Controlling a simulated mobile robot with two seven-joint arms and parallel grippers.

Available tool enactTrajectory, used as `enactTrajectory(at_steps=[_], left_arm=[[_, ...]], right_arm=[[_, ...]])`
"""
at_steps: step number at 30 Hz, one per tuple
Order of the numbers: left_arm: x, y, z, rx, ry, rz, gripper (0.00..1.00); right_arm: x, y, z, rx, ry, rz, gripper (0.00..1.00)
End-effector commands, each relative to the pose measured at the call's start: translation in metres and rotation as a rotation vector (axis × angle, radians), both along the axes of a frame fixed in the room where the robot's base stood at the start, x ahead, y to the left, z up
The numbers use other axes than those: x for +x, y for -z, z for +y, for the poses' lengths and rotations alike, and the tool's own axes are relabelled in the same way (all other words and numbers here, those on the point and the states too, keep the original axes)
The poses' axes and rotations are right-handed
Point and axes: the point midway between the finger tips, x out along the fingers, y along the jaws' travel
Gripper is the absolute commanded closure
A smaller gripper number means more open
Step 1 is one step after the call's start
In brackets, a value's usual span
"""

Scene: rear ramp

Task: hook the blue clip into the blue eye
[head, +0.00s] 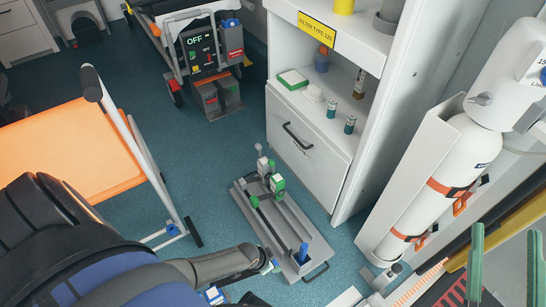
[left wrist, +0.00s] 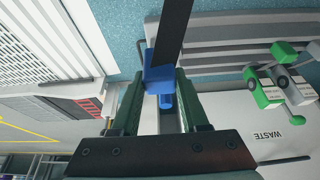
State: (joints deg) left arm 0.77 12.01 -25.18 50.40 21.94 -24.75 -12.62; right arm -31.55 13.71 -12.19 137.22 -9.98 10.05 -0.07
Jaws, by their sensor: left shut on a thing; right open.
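My left gripper (head: 274,266) is low beside the near end of a grey tray, just left of a blue upright piece (head: 303,253) that stands there. In the left wrist view its green fingers (left wrist: 163,100) are shut on a blue block (left wrist: 158,72), apparently the blue clip, with a black strap or bar running up from it. My right gripper (head: 505,265) is open and empty at the lower right.
The grey tray (head: 318,240) lies on the floor and holds green-and-white pieces (head: 277,185). A white cabinet (head: 305,150) stands behind it. An orange panel (head: 75,150) is left, a white cylinder (head: 465,150) right. Teal floor (head: 215,185) is clear left of the tray.

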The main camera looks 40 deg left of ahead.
Motion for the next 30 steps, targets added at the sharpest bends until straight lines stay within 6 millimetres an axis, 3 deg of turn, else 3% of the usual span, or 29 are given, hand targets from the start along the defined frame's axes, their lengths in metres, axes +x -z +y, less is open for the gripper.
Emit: enactTrajectory(at_steps=[30], left_arm=[[0.000,-0.030,0.000,0.000,0.000,0.000,1.00]], right_arm=[[0.000,-0.031,0.000,-0.001,-0.001,-0.003,0.31]])
